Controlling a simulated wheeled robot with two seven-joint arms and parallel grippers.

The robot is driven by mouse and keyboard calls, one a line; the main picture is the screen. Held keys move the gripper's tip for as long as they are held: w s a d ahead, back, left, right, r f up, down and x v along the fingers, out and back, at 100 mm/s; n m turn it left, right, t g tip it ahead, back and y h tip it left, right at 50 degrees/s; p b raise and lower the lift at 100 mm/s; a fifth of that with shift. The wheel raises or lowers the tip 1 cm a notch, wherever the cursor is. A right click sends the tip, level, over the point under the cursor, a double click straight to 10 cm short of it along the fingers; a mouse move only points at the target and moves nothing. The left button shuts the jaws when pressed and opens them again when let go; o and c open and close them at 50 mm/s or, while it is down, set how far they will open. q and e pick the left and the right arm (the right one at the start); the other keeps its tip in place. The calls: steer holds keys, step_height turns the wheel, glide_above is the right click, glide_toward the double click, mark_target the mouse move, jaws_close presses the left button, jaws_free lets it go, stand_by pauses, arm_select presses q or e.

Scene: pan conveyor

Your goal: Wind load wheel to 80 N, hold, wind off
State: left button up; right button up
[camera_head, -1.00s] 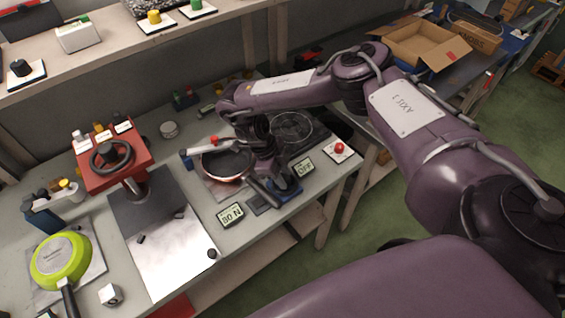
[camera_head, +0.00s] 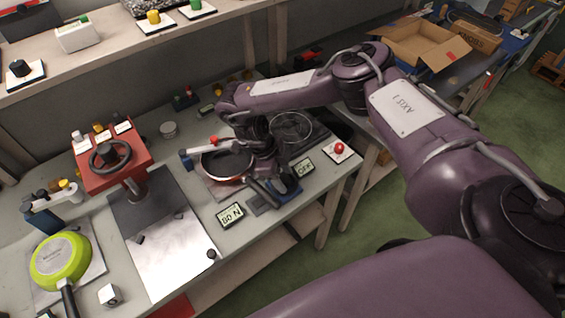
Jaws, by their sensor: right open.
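A display (camera_head: 231,216) on the bench reads 80 N. A second display (camera_head: 303,168) beside the test fixture reads OFF. My right gripper (camera_head: 265,176) is over the handle side of the fixture, pointing down, and is open. My wrist and fingers hide what is under them, so I cannot make out the load wheel there. A red unit with a black handwheel (camera_head: 110,155) stands at the left, away from my gripper. My left gripper is not in view.
A green pan (camera_head: 61,259) lies on a board at the left. A red push button (camera_head: 339,148) is on the bench to the right of the fixture. A metal plate (camera_head: 170,253) lies in front. A shelf (camera_head: 98,70) runs above the back of the bench.

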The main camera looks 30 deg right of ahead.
steer(key=v, duration=0.7)
steer(key=shift+r, duration=0.35)
steer(key=shift+a, duration=0.1)
